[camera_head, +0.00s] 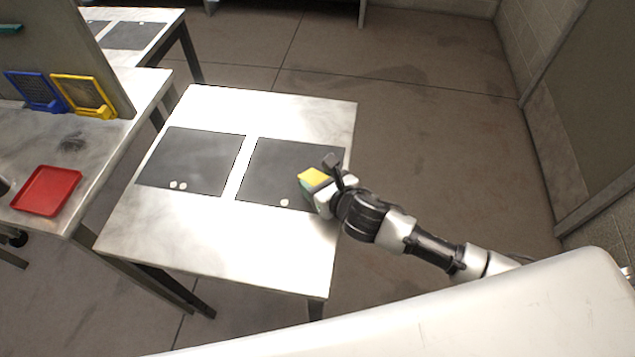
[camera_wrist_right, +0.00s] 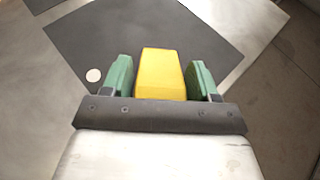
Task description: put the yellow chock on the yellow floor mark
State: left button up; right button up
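The yellow chock (camera_head: 313,176) is at the tip of my right gripper (camera_head: 310,183), over the right-hand dark mat on the middle table. Whether the chock's underside touches the mat is hidden. My left gripper is not in view. I see no yellow floor mark in these views.
The metal table (camera_head: 270,240) carries two dark mats (camera_head: 195,155) with small white dots. A left counter holds a red tray (camera_head: 47,190), a blue frame (camera_head: 36,91) and a yellow frame (camera_head: 84,95) against a panel. The floor (camera_head: 430,120) behind and right of the table is clear.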

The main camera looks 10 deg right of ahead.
jog(key=c, duration=0.7)
